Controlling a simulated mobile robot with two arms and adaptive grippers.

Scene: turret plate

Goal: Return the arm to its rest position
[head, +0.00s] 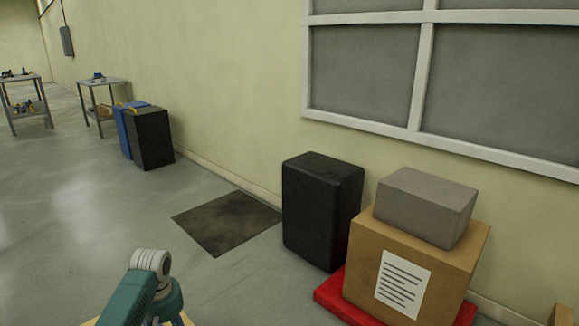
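Neither of my grippers is in the head view. A teal and light-grey jointed piece (150,287) stands at the bottom edge, left of centre, cut off by the frame. I cannot tell whether it is part of my arm or a separate thing. A bit of tan surface shows beside its base.
A black case (322,212) stands by the wall. A cardboard box (367,257) on a red base (333,298) carries a grey block (425,205). A dark mat (227,222) lies on open floor. A black bin (152,138), blue bin (122,135) and two tables stand far left.

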